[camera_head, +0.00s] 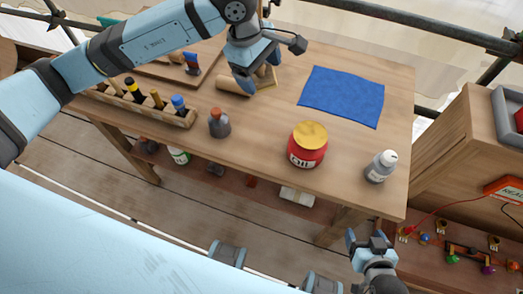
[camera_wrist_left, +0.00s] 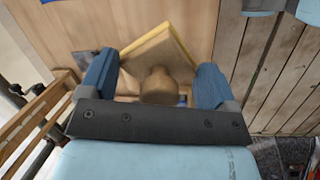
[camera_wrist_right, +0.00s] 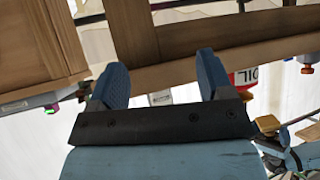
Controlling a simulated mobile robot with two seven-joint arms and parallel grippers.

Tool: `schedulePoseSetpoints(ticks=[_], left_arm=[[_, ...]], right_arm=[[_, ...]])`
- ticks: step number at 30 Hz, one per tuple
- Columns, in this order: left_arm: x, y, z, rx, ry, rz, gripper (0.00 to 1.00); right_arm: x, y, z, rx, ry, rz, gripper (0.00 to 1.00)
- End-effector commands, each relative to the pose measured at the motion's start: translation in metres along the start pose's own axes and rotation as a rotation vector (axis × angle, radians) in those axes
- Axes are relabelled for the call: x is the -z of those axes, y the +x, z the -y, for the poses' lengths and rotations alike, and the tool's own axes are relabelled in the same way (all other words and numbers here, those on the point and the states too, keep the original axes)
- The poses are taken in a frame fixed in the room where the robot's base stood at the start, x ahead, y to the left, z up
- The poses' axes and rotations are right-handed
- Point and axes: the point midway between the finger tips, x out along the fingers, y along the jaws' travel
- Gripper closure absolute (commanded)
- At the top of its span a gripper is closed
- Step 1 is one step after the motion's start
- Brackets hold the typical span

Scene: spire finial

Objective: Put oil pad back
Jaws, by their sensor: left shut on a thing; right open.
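The oil pad, a tan wooden block with a yellow edge and a round knob, shows in the left wrist view (camera_wrist_left: 158,52) and partly in the head view (camera_head: 267,77). My left gripper (camera_head: 257,70) is shut on it, with the blue fingers either side of the knob. The arm hides part of the pad; I cannot tell whether it touches the tabletop. A red oil tin (camera_head: 307,157) with a gold top stands upright near the table's front edge. My right gripper (camera_head: 370,240) is open and empty, in front of the table's right end.
A tan cylinder (camera_head: 230,88) lies beside the pad. A wooden rack (camera_head: 150,112) of several tools is at the left. A dark bottle (camera_head: 219,124), a grey bottle (camera_head: 381,166) and a blue cloth (camera_head: 341,95) are on the table (camera_head: 345,148). A wooden cabinet (camera_head: 450,150) stands right.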

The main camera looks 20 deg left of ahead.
Motion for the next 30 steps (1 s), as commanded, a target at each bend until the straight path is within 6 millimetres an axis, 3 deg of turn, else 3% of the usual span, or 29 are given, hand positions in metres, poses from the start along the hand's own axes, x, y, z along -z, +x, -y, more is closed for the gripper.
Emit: schedulePoseSetpoints(ticks=[1,6,14,30], left_arm=[[-0.002,0.015,0.002,0.044,0.094,-0.029,0.43],[-0.009,0.026,0.011,0.162,0.355,-0.111,0.43],[-0.008,0.038,0.019,0.214,0.484,-0.152,0.43],[0.016,0.165,0.041,0.212,0.482,-0.151,0.43]], right_arm=[[-0.016,0.013,0.001,0.002,0.006,0.002,0.27],[-0.026,0.023,0.005,0.011,0.023,-0.002,0.27],[-0.029,0.028,0.007,0.014,0.035,0.003,0.27],[-0.024,0.025,-0.001,0.006,0.016,-0.007,0.27]])
